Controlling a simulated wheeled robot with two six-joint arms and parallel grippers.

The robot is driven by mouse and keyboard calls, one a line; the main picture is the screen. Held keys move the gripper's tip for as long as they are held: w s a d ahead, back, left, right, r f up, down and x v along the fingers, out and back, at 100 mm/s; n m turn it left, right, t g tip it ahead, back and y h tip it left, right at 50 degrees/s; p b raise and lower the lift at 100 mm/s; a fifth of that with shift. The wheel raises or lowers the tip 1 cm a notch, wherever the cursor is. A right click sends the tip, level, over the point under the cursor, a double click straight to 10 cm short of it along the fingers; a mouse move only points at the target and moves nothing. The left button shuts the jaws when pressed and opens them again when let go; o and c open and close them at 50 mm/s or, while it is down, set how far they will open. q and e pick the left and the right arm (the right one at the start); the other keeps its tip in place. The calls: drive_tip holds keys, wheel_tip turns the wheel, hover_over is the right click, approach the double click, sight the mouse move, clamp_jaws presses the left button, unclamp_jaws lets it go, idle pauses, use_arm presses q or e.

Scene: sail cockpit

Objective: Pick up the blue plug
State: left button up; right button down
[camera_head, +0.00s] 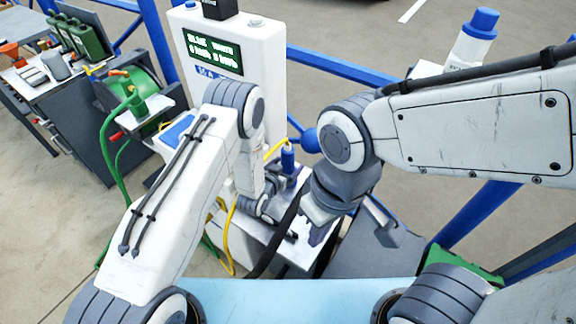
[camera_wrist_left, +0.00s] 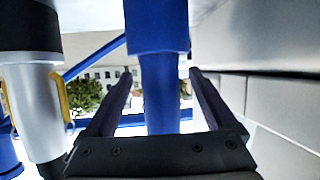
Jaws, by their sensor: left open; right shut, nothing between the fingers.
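The blue plug (camera_head: 288,158) stands upright near the middle of the head view, beside the white cabinet. In the left wrist view it is a thick blue upright shape (camera_wrist_left: 158,85) between my two dark fingers. My left gripper (camera_head: 284,188) is at the plug, with its fingers apart, one on each side. A gap shows between the plug and each finger. My left wrist partly hides this spot in the head view. My right gripper (camera_head: 318,236) is lower and to the right, shut and empty, partly hidden by its own arm.
A white cabinet (camera_head: 265,50) with a green display stands behind the plug. A silver connector (camera_wrist_left: 32,105) with a yellow clip is close left in the wrist view. Yellow and green cables hang nearby. Blue rails (camera_head: 335,66) run behind. A green hose reel (camera_head: 132,90) stands left.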

sight(291, 161)
use_arm(q)
drive_tip(key=shift+x, duration=1.75)
clamp_jaws()
wheel_tip(291, 161, up, 21)
drive_tip(key=shift+p, duration=0.45)
